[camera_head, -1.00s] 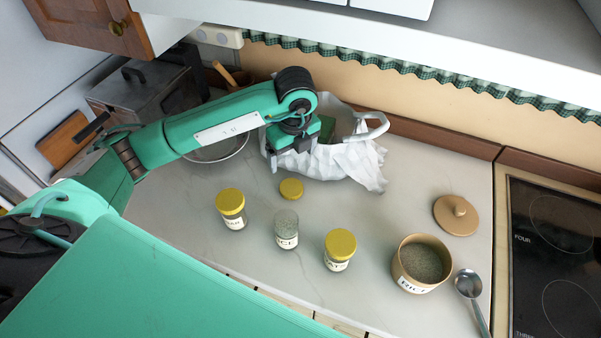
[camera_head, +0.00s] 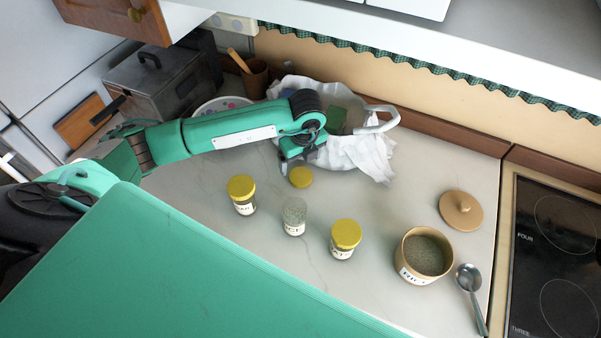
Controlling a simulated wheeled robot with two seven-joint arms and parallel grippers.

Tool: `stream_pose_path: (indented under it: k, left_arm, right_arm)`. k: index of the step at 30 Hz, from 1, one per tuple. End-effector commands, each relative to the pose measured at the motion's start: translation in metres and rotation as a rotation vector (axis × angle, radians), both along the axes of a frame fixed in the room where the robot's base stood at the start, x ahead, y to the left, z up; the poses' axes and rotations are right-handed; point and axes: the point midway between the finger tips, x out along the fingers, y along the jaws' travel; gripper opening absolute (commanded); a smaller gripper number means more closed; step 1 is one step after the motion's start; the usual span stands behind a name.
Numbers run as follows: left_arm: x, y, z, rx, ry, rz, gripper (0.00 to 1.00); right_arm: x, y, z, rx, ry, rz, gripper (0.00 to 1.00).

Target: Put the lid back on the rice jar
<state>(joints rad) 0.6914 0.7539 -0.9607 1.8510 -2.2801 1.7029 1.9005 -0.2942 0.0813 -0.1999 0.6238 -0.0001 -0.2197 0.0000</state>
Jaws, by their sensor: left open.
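The rice jar (camera_head: 424,256) is a tan pot with a white label, standing without a lid at the right of the counter; its grainy grey-green contents show. A round tan lid with a knob (camera_head: 461,210) lies flat on the counter behind and to the right of it, apart from the jar. My left gripper (camera_head: 297,163) is open and points down near a loose yellow lid (camera_head: 301,177), well left of the rice jar. Its fingertips are partly hidden by the arm, and I cannot tell whether they touch the yellow lid. My right gripper is not in view.
Two yellow-lidded jars (camera_head: 242,194) (camera_head: 345,239) flank an open glass jar (camera_head: 294,216). A spoon (camera_head: 469,284) lies right of the rice jar, near the black hob (camera_head: 556,245). A white-lined basket (camera_head: 357,152) stands behind.

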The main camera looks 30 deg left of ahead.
Motion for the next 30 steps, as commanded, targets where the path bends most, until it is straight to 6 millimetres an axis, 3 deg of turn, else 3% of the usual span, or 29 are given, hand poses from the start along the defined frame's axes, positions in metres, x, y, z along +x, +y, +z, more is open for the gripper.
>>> stream_pose_path:
  k: [14,21,25,30]
  left_arm:
    - [0.0,0.0,-0.008,0.0,0.001,0.0,0.85]
    - [-0.003,-0.003,-0.035,0.002,0.003,0.0,0.85]
    - [-0.001,-0.001,-0.052,-0.001,0.002,0.0,0.85]
    - [0.0,-0.001,-0.059,0.0,-0.001,-0.001,0.85]
  right_arm:
    - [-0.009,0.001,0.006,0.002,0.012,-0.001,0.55]
    - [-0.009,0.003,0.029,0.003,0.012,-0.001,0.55]
    - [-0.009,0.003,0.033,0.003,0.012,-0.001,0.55]
    - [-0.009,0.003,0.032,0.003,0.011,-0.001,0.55]
